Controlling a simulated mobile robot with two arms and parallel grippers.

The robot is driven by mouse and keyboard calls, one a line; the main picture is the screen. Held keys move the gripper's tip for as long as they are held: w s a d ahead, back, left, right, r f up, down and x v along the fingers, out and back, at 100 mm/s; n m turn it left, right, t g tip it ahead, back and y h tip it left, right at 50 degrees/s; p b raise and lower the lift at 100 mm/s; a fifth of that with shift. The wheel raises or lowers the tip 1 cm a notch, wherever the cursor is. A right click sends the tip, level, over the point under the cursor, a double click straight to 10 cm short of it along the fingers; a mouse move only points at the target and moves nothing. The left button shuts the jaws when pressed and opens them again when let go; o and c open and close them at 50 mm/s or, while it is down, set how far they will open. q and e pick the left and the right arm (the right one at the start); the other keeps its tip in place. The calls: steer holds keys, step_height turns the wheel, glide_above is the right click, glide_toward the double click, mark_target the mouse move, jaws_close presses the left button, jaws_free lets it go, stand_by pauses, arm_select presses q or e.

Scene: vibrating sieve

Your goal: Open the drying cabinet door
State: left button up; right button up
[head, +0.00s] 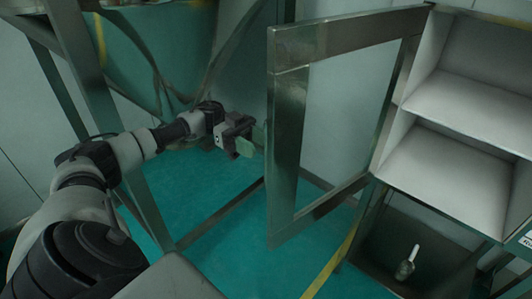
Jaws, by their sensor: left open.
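The drying cabinet door (289,137) is a metal frame around a large see-through pane. It stands swung wide open, hinged on its right side at the drying cabinet (468,113). The cabinet's pale inner shelves show at the right. My left gripper (248,142) is just left of the door's free edge, at about mid-height of the door. It is open, with nothing seen between its fingers. A small gap seems to lie between it and the door, but contact is hard to judge. My right gripper is out of view.
A metal frame with slanted legs (150,205) stands at the left, close to my left arm. Below the cabinet is a dark compartment with a small object with a white top (407,264).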

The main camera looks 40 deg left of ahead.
arm_select(q)
steer(key=a+b, duration=0.2)
steer(key=a, duration=0.5)
steer(key=shift+w+f, duration=0.1)
